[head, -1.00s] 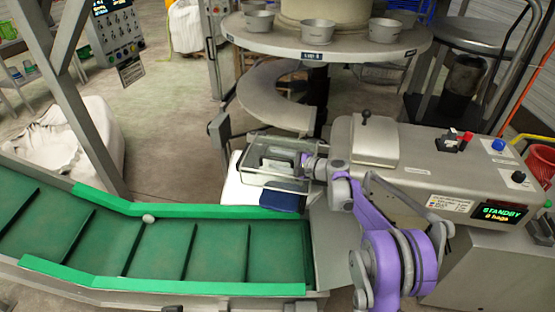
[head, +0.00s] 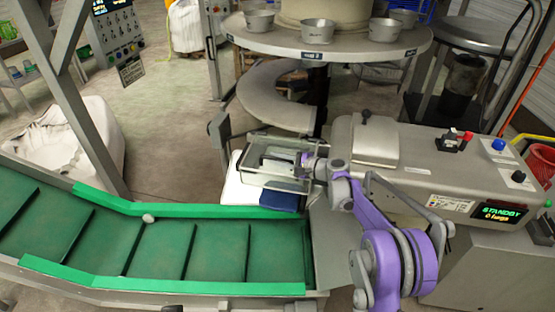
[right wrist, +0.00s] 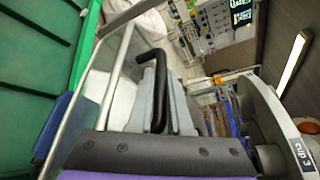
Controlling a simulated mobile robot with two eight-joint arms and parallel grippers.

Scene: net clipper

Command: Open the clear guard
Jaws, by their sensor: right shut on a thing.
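The clear guard (head: 247,178) is a see-through box with pale edges at the left end of the grey clipper machine (head: 400,180), beside the green conveyor. In the right wrist view its clear panel and metal edge (right wrist: 112,75) run along the left. My right gripper (head: 302,160) reaches the guard from the right. In the right wrist view its grey fingers (right wrist: 163,88) are closed around the bent black handle (right wrist: 153,56). I cannot tell whether the guard is raised at all. My left gripper is not in view.
The green conveyor (head: 160,250) with a small white item (head: 148,218) lies at the left. A dark blue piece (head: 280,200) is just below the guard. A round table (head: 290,42) with several metal bowls stands behind. A status display (head: 499,212) is on the machine's right end.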

